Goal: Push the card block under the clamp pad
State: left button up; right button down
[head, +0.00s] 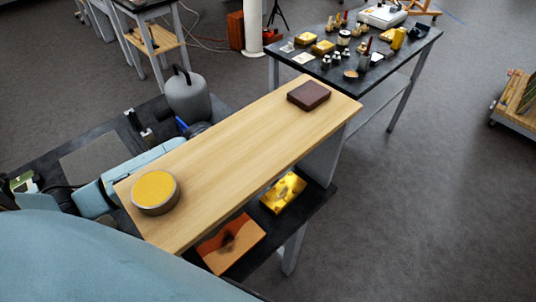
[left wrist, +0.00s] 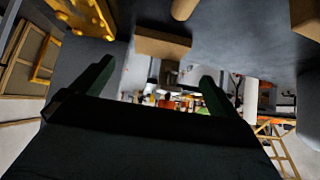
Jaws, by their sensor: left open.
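In the left wrist view a plain tan block (left wrist: 162,43), which looks like the card block, shows just above and beyond the fingers. A tan rounded piece (left wrist: 185,9) is cut off by the top edge near it; I cannot tell whether it is the clamp pad. My left gripper (left wrist: 157,72) is open, its two dark fingers apart with no object between them. I cannot tell whether it touches the block. In the head view my left arm reaches in beneath the wooden board, which hides the gripper. My right gripper is in neither view.
The wooden board (head: 235,150) holds a yellow-topped round tin (head: 155,188) and a dark brown block (head: 309,95). Below it lie a yellow piece (head: 283,193) and an orange panel (head: 231,243). A grey vessel (head: 186,98) stands behind. A cluttered table (head: 395,62) is farther back.

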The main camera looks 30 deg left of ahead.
pick_arm(q)
jog(key=b+x, duration=0.1)
jog(key=x, duration=0.7)
jog(key=c, duration=0.9)
jog(key=shift+w+a+f, duration=0.1)
jog(key=shift+w+a, duration=0.1)
jog(key=shift+a, duration=0.55)
jog(key=shift+w+a, duration=0.2)
jog(key=shift+a, duration=0.55)
jog(key=o, duration=0.9)
